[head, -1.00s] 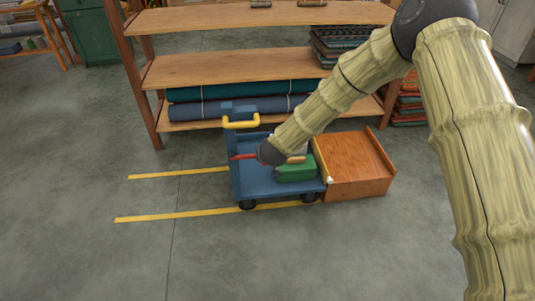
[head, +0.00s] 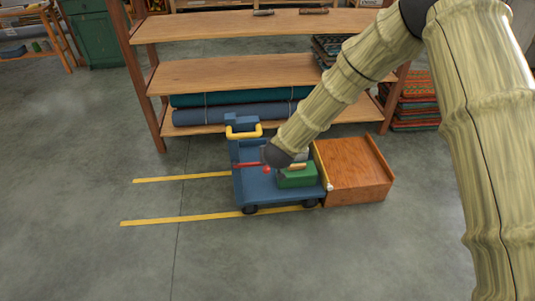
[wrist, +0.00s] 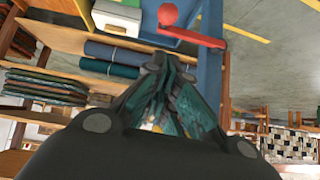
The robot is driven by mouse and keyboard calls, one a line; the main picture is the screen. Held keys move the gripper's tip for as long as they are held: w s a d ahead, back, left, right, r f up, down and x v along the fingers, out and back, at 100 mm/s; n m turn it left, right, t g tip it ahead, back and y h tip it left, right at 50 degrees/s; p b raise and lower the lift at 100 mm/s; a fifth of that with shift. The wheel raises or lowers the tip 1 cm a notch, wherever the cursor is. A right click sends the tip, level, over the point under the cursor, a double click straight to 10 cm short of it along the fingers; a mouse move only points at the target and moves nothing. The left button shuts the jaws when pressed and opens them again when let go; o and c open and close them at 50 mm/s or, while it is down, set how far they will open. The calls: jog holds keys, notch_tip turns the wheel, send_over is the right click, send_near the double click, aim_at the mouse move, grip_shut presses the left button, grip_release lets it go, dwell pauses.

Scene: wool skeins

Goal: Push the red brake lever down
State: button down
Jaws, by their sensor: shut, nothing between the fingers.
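The red brake lever (head: 247,165) reaches sideways from the post of a blue cart (head: 239,187), about level. Its round red knob (head: 267,169) shows just below the dark end of my arm. In the wrist view, which looks upside down, the lever (wrist: 200,39) and its knob (wrist: 168,15) lie beyond my fingertips, near the blue post (wrist: 208,70). My gripper (wrist: 180,72) is shut and empty. A gap shows in that view between fingertips and lever. In the head view my fingers are hidden behind the arm, so I cannot tell their height over the lever.
A green box (head: 297,179) sits on the cart. A wooden ramp-like block (head: 353,172) stands against the cart's right end. A wooden shelf (head: 210,70) with a blue roll (head: 220,115) is behind. Yellow floor lines (head: 180,179) run left; the floor there is clear.

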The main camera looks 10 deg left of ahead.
jog(key=shift+p+v, duration=0.35)
jog(key=shift+v, duration=2.15)
jog(key=shift+a, duration=0.1)
jog(key=s+d+f+m+g+h, duration=0.15)
jog(key=s+d+f+g, duration=0.25)
jog(key=s+d+f, duration=1.45)
jog(key=s+d+f+m+g, duration=0.15)
jog(key=s+d, duration=0.25)
jog(key=s, duration=0.4)
jog(key=s+d+f+g+h, duration=0.1)
jog(key=s+d+f, duration=0.2)
jog(key=s+d, duration=0.3)
jog(key=s+d+f+g, duration=0.2)
jog(key=s+d, duration=0.1)
jog(key=s, duration=0.6)
notch_tip(320, 180, up, 22)
jog(key=s+d+p, duration=0.1)
jog(key=s+p, duration=0.1)
jog(key=p, duration=1.9)
jog(key=shift+s+f, duration=0.2)
jog(key=shift+s, duration=0.2)
